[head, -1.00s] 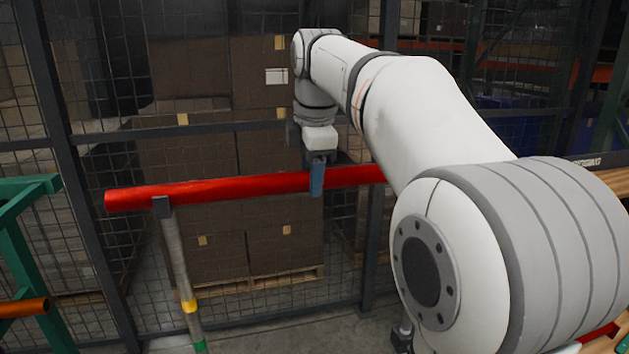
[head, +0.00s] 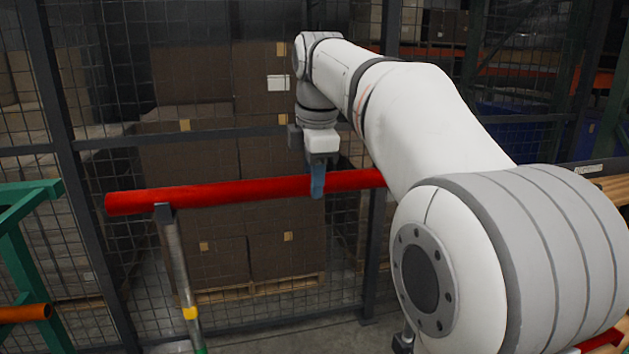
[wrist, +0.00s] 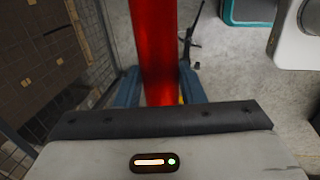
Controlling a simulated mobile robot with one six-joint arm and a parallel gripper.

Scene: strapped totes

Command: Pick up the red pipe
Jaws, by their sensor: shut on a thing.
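The red pipe (head: 225,192) lies level across the middle of the head view, its left part on an upright stand (head: 177,262). Its right end is hidden behind my arm. My gripper (head: 317,185) is shut on the pipe, with a blue finger down over its near side. In the wrist view the red pipe (wrist: 155,45) runs between the two blue fingers (wrist: 160,92), one on each side. I cannot tell whether the pipe is clear of the stand's top.
A wire mesh fence (head: 105,235) stands close behind the pipe, with stacked brown boxes (head: 205,255) beyond it. A green frame (head: 28,215) holding an orange pipe (head: 22,313) is at the left edge. Another red piece (head: 603,341) shows at the lower right.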

